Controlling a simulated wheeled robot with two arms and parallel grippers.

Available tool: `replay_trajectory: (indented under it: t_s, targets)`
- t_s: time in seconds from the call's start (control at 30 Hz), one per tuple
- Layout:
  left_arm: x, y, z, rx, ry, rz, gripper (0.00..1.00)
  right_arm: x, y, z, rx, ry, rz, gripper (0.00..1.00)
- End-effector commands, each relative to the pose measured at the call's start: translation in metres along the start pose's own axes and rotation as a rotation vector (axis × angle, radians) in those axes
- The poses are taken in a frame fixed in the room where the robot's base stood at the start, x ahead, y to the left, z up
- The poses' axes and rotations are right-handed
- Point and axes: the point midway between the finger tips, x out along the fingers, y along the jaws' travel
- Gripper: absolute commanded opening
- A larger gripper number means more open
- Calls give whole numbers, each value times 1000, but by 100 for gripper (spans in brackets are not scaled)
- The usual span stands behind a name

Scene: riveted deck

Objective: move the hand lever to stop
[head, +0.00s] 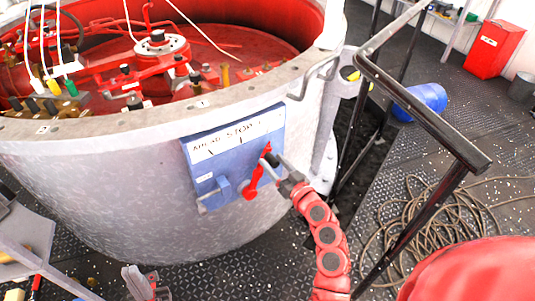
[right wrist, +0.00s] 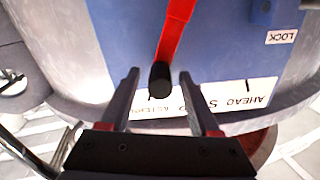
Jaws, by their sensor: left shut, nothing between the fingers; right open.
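A blue panel (head: 205,181) is fixed to the side of the big grey drum. Its white label strip (head: 212,147) reads AHEAD, then STOP; the word at the right end is hard to read. The hand lever (head: 254,180) is red with a black knob (right wrist: 160,78) and tilts up and right from its pivot, its top to the right of STOP. My right gripper (right wrist: 158,73) is open, its fingers on either side of the knob, with gaps showing. It also shows in the head view (head: 277,163). My left gripper (head: 135,275) is shut and empty, low at the left.
A blue latch block (head: 217,190) sits left of the lever, and a LOCK label (right wrist: 281,36) shows in the wrist view. A black handrail (head: 420,108) stands right of the drum. Coiled rope (head: 420,222), a blue cylinder (head: 421,101) and a red box (head: 494,48) are on the deck.

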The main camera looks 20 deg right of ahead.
Motion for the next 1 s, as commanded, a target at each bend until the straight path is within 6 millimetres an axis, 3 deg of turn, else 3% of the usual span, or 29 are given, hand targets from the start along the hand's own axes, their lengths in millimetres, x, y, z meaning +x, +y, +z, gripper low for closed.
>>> replay_trajectory:
  t_s: [0.23, 0.6, 0.93, 1.0]
  targets:
    - [1, 0, 0, 0, 0, 0, 0, 34, 0, -1, 1, 1, -2, 63]
    - [1, 0, 0, 0, 0, 0, 0, 39, 0, 1, 1, -1, 1, 63]
    - [1, 0, 0, 0, 0, 0, 0, 38, 0, 1, 1, -1, 1, 4]
    - [1, 0, 0, 0, 0, 0, 0, 38, 0, 1, 1, -1, 1, 0]
